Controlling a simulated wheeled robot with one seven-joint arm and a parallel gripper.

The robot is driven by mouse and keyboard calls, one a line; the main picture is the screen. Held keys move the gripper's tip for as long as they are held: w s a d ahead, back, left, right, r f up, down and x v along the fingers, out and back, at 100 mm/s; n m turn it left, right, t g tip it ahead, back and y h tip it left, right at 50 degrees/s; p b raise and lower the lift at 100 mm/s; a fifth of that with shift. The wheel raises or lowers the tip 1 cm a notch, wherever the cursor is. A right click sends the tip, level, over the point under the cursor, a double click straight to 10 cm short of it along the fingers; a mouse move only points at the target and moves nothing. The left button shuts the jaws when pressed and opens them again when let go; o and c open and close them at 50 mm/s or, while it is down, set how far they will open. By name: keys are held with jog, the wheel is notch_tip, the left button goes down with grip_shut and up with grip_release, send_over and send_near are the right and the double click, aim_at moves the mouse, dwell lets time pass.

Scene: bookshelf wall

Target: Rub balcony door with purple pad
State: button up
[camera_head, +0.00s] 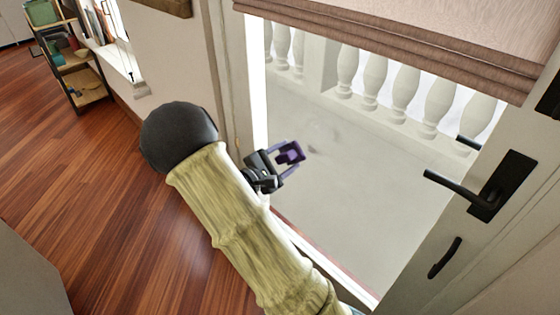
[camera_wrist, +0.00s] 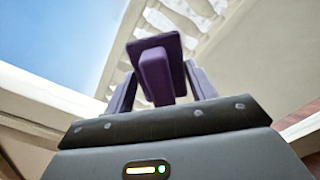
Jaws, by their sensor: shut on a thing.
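A purple pad (camera_head: 290,153) is held between the fingers of my gripper (camera_head: 284,163) in the head view. In the wrist view the pad (camera_wrist: 154,66) stands up between the two purple-grey fingers of my gripper (camera_wrist: 155,95). The balcony door (camera_head: 425,262) has a pale frame, a large glass pane and a black lever handle (camera_head: 460,188). In the head view the pad shows in front of the pane, left of the handle. I cannot tell whether it touches the glass. A grey smudge shows near the pad, on the pane or the floor beyond.
A pinkish blind (camera_head: 390,40) covers the top of the pane. A white balustrade (camera_head: 400,90) stands outside. A small shelf (camera_head: 80,80) with things on it stands at the far left. The wooden floor (camera_head: 100,200) at left is clear.

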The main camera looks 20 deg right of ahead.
aim_at(340, 162)
jog(key=shift+x, duration=1.95)
jog(key=shift+b+x, duration=0.35)
jog(key=shift+x, duration=0.65)
jog(key=shift+s, duration=0.1)
jog(key=shift+s+d+b, duration=0.25)
jog(key=shift+s, duration=0.65)
jog(key=shift+s+d+b, duration=0.2)
jog(key=shift+s+d, duration=0.1)
jog(key=shift+s, duration=0.55)
jog(key=shift+s, duration=0.1)
jog(key=shift+s+d+b, duration=0.3)
jog(key=shift+s+d, duration=0.1)
jog(key=shift+s, duration=0.45)
jog(key=shift+s+d+b, duration=0.3)
jog(key=shift+s+d, duration=0.15)
jog(key=shift+s, duration=0.35)
jog(key=shift+s, duration=0.1)
jog(key=shift+s+d+b, duration=0.3)
jog(key=shift+s+b, duration=0.05)
jog(key=shift+s, duration=0.55)
jog(key=shift+s+d+b, duration=0.3)
jog(key=shift+s+d, duration=0.05)
jog(key=shift+s, duration=0.5)
